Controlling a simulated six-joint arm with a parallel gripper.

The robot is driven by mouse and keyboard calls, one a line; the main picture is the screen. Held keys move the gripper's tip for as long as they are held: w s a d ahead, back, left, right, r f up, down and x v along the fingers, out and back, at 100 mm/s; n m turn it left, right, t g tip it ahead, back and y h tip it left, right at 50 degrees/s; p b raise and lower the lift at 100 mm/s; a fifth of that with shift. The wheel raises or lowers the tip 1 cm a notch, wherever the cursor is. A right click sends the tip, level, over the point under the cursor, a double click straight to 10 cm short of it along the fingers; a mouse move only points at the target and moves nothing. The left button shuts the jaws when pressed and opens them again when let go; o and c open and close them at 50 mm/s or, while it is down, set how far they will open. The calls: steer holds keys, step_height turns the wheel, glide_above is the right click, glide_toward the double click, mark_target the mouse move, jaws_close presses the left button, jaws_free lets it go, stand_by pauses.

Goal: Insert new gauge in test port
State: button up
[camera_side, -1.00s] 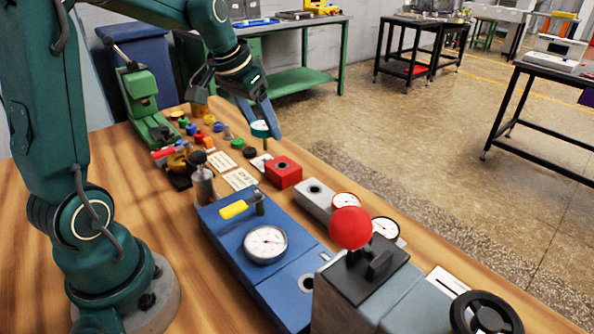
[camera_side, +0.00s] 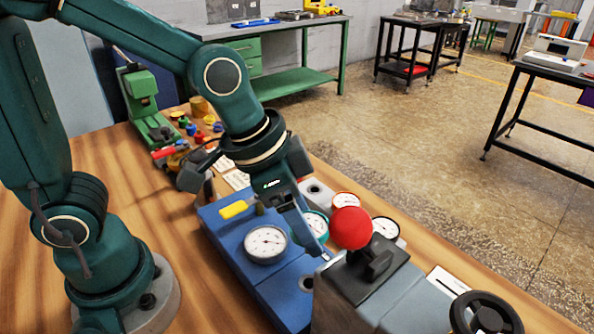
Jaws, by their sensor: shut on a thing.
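The new gauge (camera_side: 318,222), with a teal rim and a pale dial, is held in my gripper (camera_side: 320,246), which points down over the right side of the blue housing (camera_side: 240,250). A finger covers part of the gauge, and its stem is hidden. A round hole (camera_side: 306,283) shows in the blue housing below and to the left of the fingertips. I cannot tell which opening is the test port, or whether the gauge touches the housing. A white-faced gauge (camera_side: 265,243) sits on the housing to the left.
A red ball knob (camera_side: 351,228) on a grey machine (camera_side: 375,290) stands close right of my gripper. A yellow-handled lever (camera_side: 234,209) is on the left. A grey block with a hole (camera_side: 316,191) and two gauges (camera_side: 346,202) (camera_side: 386,228) lie behind and to the right.

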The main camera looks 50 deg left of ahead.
steer(key=shift+s+d+f+m+h, duration=0.15)
steer(key=shift+s+d+f+m, duration=0.25)
steer(key=shift+d+f, duration=0.2)
steer(key=shift+s+d+f+m+h, duration=0.15)
steer(key=shift+s+d+f+m, duration=0.15)
steer(key=shift+s+d+f, duration=0.25)
steer(key=shift+f, duration=0.2)
stand_by(0.6)
steer(key=shift+f, duration=0.7)
steer(key=shift+f, duration=0.35)
steer(key=shift+f, duration=0.35)
steer(key=shift+f, duration=0.3)
stand_by(0.7)
steer(key=o, duration=1.5)
steer(key=shift+d+r, duration=0.1)
